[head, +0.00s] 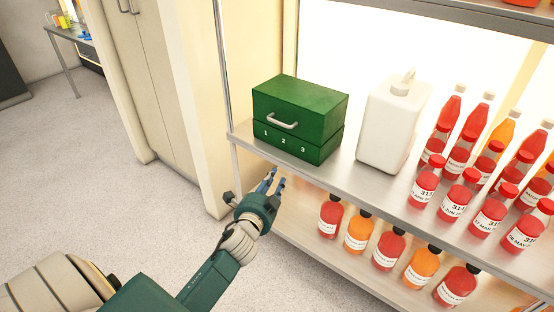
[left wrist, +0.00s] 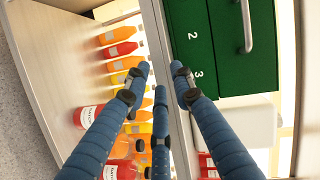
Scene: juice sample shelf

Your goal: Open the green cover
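The green cover (head: 300,98) is the upper part of a green box on the shelf's upper board. It sits closed on a green base (head: 318,152) marked 1, 2, 3. A grey bar handle (head: 282,124) is on its front; the handle also shows in the left wrist view (left wrist: 247,28), at the upper right. My left gripper (head: 274,178) is in front of and below the box, near the board's front edge, apart from the handle. Its blue fingers are spread and empty in the left wrist view (left wrist: 160,75). My right gripper is not in view.
A white jug (head: 390,125) stands right of the box. Several juice bottles (head: 455,195) fill the board's right side, and more bottles (head: 357,230) stand on the level below. A metal post (head: 222,60) rises at the shelf's left corner. The floor at left is clear.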

